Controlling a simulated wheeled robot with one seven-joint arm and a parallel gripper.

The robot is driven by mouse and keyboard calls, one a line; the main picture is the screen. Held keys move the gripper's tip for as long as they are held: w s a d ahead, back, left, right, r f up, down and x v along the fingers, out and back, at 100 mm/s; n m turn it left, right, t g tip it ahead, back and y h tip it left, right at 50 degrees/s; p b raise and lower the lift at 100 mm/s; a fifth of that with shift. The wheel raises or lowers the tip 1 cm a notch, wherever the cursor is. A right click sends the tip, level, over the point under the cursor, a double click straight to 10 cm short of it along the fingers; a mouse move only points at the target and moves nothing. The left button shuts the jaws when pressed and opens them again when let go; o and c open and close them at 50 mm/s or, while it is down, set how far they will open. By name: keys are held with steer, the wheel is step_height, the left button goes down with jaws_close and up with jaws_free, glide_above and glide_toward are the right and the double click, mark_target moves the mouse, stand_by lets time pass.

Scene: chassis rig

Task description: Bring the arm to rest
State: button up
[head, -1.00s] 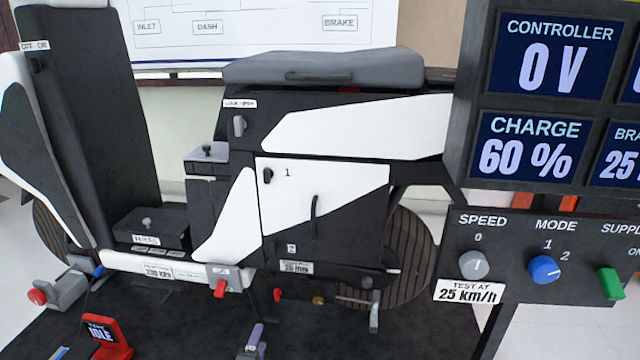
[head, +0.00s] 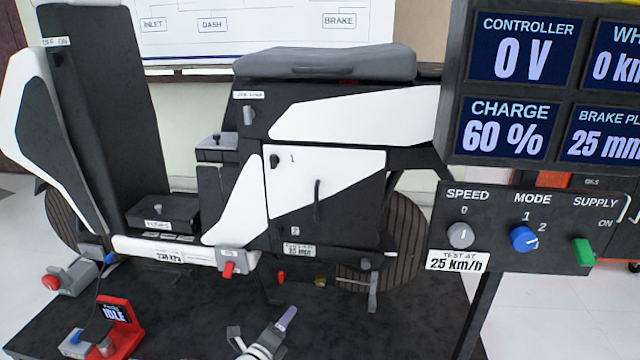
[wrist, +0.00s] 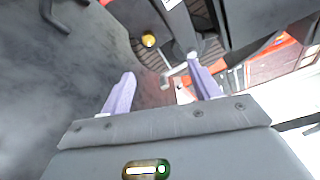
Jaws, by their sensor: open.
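My gripper (wrist: 161,92) shows in the wrist view with its two purple fingers spread apart and nothing between them. In the head view my gripper (head: 287,318) is at the bottom middle, in front of the scooter. The black and white scooter (head: 330,122) stands on a dark mat (head: 215,310). The gripper is apart from the scooter in the head view. In the wrist view a yellow knob (wrist: 149,40) and dark scooter parts lie beyond the fingers.
A control panel (head: 510,205) with a speed knob, a blue mode knob and a green supply switch stands at right, under a display (head: 545,85) reading 0 V and 60 %. A red IDLE stand (head: 120,325) and a red-knobbed grey block (head: 70,277) are at left.

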steer(key=s+d+r+m+g+h, duration=0.1)
steer(key=s+d+r+m+g, duration=0.45)
steer(key=d+r+m, duration=0.45)
steer(key=s+d+r+m+g, duration=0.4)
steer(key=d+r+m+g, duration=0.2)
steer(key=d+m, duration=0.7)
steer(key=s+d+r+m+t+y, duration=0.1)
steer(key=s+r+m+y, duration=0.3)
steer(key=s+m, duration=0.6)
steer(key=s+r+m+y, duration=0.4)
steer(key=s+r+m, duration=0.4)
steer(key=s+m, duration=0.2)
steer(key=shift+s+d+m+t, duration=0.15)
steer(key=shift+d+m+t, duration=0.2)
steer(key=shift+m, duration=0.45)
steer(key=shift+r, duration=0.1)
